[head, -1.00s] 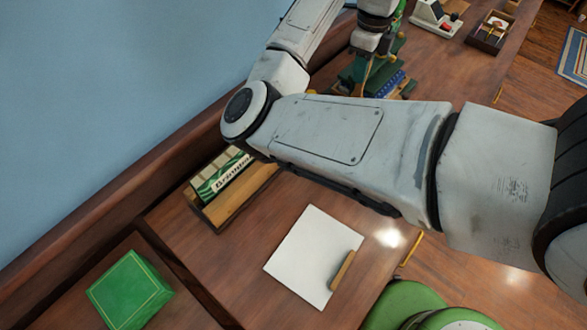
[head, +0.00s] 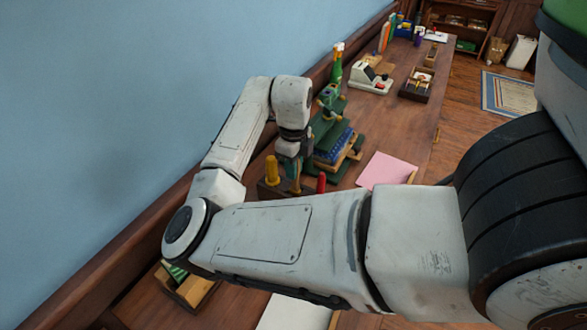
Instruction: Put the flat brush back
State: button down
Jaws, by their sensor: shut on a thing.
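My gripper (head: 292,172) hangs down from my wrist at the middle of the head view, over a dark wooden rack (head: 268,190) on the bench. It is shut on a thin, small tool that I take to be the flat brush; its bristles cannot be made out. A yellow-handled tool (head: 271,170) stands upright in the rack just left of the gripper, and a red-handled one (head: 321,183) stands to the right. My forearm hides the rack's front. Whether the brush touches the rack cannot be told.
A green press (head: 328,103) with a blue book (head: 333,146) stands just behind the gripper. A pink sheet (head: 387,169) lies to its right. A white machine (head: 371,80) and a wooden tray (head: 416,86) stand farther back. The blue wall runs close along the left.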

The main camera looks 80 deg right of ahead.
jog(key=shift+f, duration=0.7)
jog(key=c, duration=1)
grip_release()
notch_tip(320, 180, up, 12)
jog(key=shift+r+b, duration=0.2)
jog(key=shift+b, duration=0.6)
